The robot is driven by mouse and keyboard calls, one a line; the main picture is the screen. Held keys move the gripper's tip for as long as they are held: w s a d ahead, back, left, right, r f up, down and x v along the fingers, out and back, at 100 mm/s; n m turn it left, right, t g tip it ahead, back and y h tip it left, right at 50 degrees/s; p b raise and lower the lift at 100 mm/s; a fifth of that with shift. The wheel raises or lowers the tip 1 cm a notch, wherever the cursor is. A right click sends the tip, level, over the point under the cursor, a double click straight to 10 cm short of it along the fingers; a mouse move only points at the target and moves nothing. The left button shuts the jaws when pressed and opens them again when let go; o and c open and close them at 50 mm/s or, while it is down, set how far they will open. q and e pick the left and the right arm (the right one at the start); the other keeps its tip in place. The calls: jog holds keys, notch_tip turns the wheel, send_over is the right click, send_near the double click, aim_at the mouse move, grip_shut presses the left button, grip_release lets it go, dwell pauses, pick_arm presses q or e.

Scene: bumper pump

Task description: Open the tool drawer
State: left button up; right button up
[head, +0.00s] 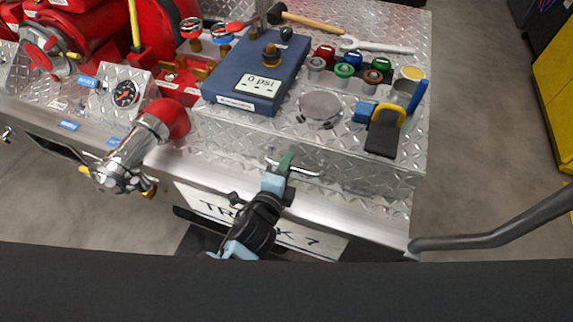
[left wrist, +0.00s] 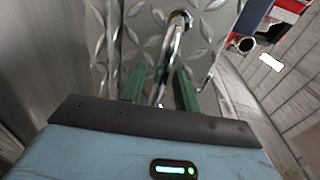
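The tool drawer front (head: 350,182) is a diamond-plate face below the bumper's top deck, and it looks shut. A chrome bar handle (head: 308,172) runs across it. My left gripper (head: 286,162) is at the handle, its green fingertips overlapping the bar in the head view. In the left wrist view, the two green fingers (left wrist: 160,88) stand apart. The chrome handle (left wrist: 179,20) runs into the space between them, with some gap visible, so they do not look closed on it. Whether a finger touches the bar is unclear. My right gripper is not in view.
Above the drawer, the deck holds a blue gauge box (head: 255,75), coloured caps (head: 345,68), a hammer (head: 310,22), a wrench (head: 375,46) and a black-and-yellow item (head: 384,132). A red-and-chrome nozzle (head: 145,140) juts out at left. A dark bar (head: 500,232) extends right.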

pick_arm(q)
jog(key=shift+w+d, duration=0.1)
jog(key=shift+w, duration=0.2)
grip_shut()
